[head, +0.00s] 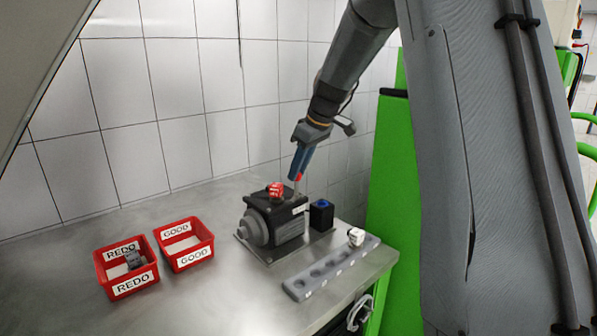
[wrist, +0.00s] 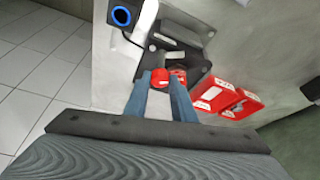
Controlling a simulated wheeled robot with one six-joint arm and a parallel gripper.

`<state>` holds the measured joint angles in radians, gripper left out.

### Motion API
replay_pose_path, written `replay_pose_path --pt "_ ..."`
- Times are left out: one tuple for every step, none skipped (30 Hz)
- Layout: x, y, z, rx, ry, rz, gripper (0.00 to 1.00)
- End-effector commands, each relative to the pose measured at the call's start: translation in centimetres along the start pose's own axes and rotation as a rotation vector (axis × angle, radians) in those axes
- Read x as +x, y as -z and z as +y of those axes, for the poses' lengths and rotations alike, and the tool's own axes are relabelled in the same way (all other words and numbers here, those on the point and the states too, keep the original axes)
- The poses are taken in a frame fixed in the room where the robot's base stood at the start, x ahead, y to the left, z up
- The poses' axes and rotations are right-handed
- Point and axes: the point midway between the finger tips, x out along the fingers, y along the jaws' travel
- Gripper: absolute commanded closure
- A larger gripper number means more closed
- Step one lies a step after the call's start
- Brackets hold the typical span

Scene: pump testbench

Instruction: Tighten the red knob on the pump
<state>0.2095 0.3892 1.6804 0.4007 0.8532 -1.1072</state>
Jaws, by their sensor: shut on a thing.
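The pump (head: 274,222) is a dark block with a grey round motor end, standing on a plate on the metal table. My gripper (head: 298,176) comes down from above at the pump's back right. Its blue fingers are closed around a red knob (wrist: 160,78), which shows between the fingertips in the wrist view. The fingers hide part of the knob, and I cannot tell how far it is screwed in. A second red piece with white marks (head: 275,189) sits on top of the pump, and it shows partly behind the right finger in the wrist view (wrist: 179,75).
A black box with a blue top (head: 321,214) stands right of the pump. A grey rack with round holes (head: 318,279) lies in front, with a white and red piece (head: 356,237) on it. Red REDO (head: 134,284) and GOOD (head: 193,257) bins stand left. A tiled wall is behind.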

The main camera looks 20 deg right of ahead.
Motion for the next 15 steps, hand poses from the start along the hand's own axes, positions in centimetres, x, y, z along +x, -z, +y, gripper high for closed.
replay_pose_path --pt "-0.05 0.07 -0.13 0.037 -0.017 0.001 0.99" --pt "-0.05 0.07 -0.16 0.063 -0.027 0.001 0.99" --pt "-0.08 0.07 -0.15 0.098 -0.043 0.001 0.99" --pt "-0.09 0.06 -0.20 0.125 -0.053 0.001 0.99" --pt "-0.11 0.08 -0.23 0.150 -0.064 0.001 0.99" --pt "-0.13 0.10 -0.26 0.185 -0.079 0.001 0.99" --pt "-0.15 0.14 -0.30 0.211 -0.090 0.001 0.99" --pt "-0.14 0.15 -0.31 0.237 -0.101 0.001 0.99" --pt "-0.13 0.12 -0.36 0.272 -0.114 0.000 0.99" --pt "-0.13 0.13 -0.36 0.299 -0.126 0.001 0.99" --pt "-0.14 0.12 -0.38 0.324 -0.137 0.000 0.99" --pt "-0.15 0.17 -0.41 0.359 -0.151 0.001 0.99" --pt "-0.15 0.20 -0.43 0.384 -0.162 0.001 0.99" --pt "-0.15 0.21 -0.47 0.411 -0.173 0.000 0.99" --pt "-0.14 0.22 -0.49 0.446 -0.187 0.001 0.99"
